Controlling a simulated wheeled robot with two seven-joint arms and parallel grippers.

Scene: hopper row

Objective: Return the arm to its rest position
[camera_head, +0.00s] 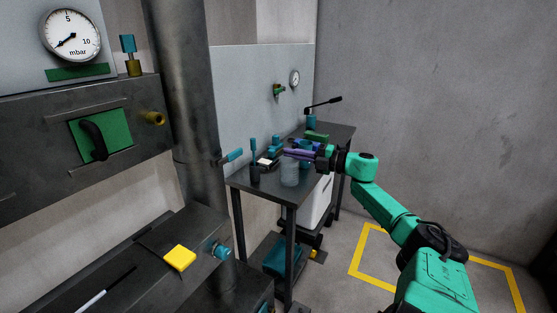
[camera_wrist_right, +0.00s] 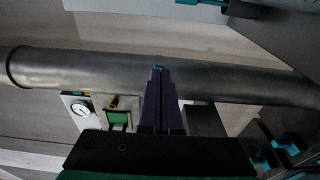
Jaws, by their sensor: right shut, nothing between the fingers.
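My right arm (camera_head: 395,210) is green and comes in from the lower right of the head view. It reaches out over the far side table. My right gripper (camera_head: 296,151) has purple fingers pointing left, above the small items on that table. In the right wrist view the gripper's fingers (camera_wrist_right: 159,85) are together, with nothing between them. They point toward the grey vertical pipe, which runs across that view. My left gripper and arm are not in view.
The grey pipe (camera_head: 182,90) stands to the left. Yellow-marked floor at right looks free.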

